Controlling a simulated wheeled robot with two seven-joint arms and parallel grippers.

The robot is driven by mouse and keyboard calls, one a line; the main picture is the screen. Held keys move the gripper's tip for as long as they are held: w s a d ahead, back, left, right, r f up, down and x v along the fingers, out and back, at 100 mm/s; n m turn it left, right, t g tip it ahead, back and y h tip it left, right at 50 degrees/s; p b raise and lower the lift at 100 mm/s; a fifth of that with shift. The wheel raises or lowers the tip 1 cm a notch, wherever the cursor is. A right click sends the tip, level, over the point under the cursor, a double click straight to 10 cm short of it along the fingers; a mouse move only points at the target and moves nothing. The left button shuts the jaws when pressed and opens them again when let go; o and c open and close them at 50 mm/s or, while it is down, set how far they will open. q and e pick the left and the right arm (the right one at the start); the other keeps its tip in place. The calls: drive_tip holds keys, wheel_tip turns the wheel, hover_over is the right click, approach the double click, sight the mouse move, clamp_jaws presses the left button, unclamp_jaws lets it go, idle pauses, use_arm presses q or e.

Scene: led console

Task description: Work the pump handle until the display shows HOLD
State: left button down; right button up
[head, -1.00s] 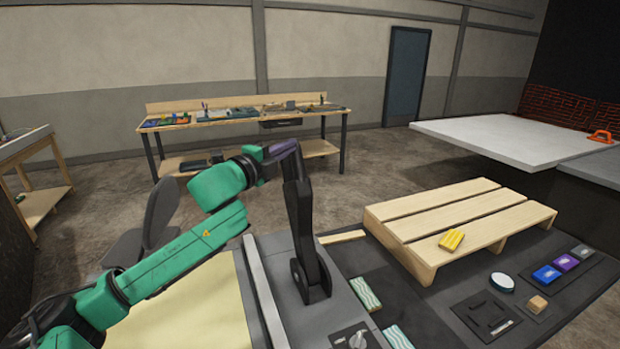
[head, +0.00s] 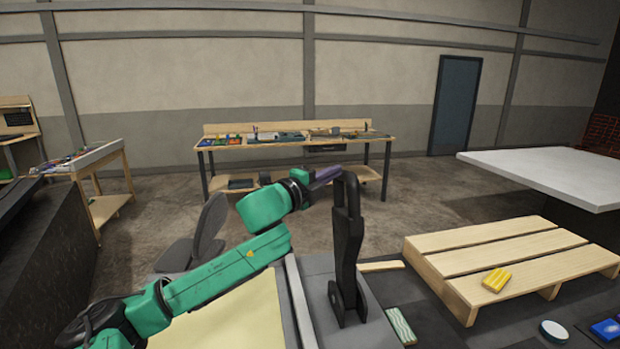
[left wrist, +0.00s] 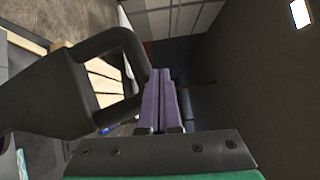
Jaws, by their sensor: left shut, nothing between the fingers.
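The pump handle (head: 345,245) is a black lever with a loop-shaped top. It stands nearly upright on a grey console (head: 385,330) in the head view. My left gripper (head: 328,175) has purple fingers and is shut and empty, with its tips close to the top of the handle. In the left wrist view, the shut fingers (left wrist: 160,100) lie beside the black loop of the handle (left wrist: 50,95). I cannot tell whether they touch it. The display is not visible in either current view. My right gripper is not in view.
A wooden pallet (head: 480,268) with a yellow block (head: 497,280) lies right of the console. A striped teal block (head: 401,326) and a round white-topped object (head: 553,332) are nearby. A pale yellow panel (head: 235,320) lies left of it. A workbench (head: 300,143) stands behind.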

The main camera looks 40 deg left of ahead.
use_arm(q)
drive_tip(key=s+r+b, duration=0.1)
drive_tip(key=s, duration=0.7)
drive_tip(key=shift+s+a+r, duration=0.15)
drive_tip(key=shift+a+r, duration=0.15)
drive_tip(key=shift+a, duration=0.15)
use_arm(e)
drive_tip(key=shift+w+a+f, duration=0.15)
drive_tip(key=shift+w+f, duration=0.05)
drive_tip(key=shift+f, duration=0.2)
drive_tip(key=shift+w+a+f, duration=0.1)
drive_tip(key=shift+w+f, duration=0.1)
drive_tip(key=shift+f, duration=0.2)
use_arm(q)
drive_tip(key=shift+a, duration=0.1)
drive_tip(key=shift+f, duration=0.15)
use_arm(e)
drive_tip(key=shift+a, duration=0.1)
